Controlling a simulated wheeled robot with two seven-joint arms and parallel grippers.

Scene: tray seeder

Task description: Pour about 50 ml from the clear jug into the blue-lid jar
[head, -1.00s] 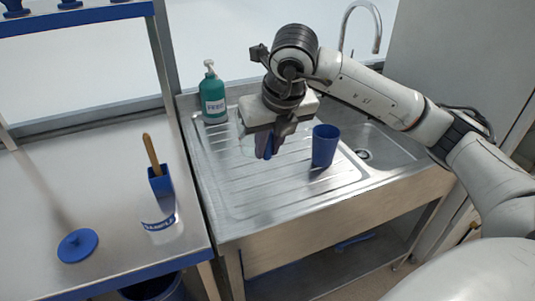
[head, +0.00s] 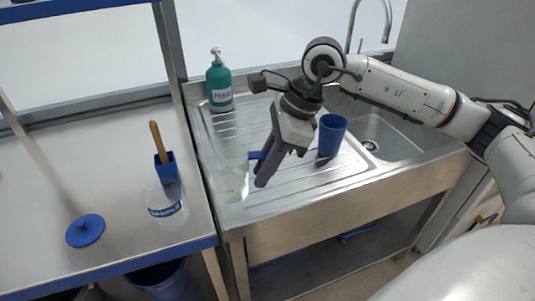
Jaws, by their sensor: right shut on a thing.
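The clear jug (head: 231,184), with what looks like clear liquid low inside, is held above the front left part of the sink's draining board. My right gripper (head: 261,170) is shut on its blue handle, to the right of the jug. The clear jar (head: 167,210) with a "SAMPLE" label stands open on the bench, left of the jug and apart from it. Its blue lid (head: 85,230) lies on the bench to the left. The jar's clear walls are hard to make out. My left gripper is not in view.
A blue holder (head: 166,169) with a wooden-handled tool stands just behind the jar. A blue cup (head: 332,136) and a green bottle (head: 219,82) stand on the draining board (head: 275,200). A shelf post rises at the back of the bench.

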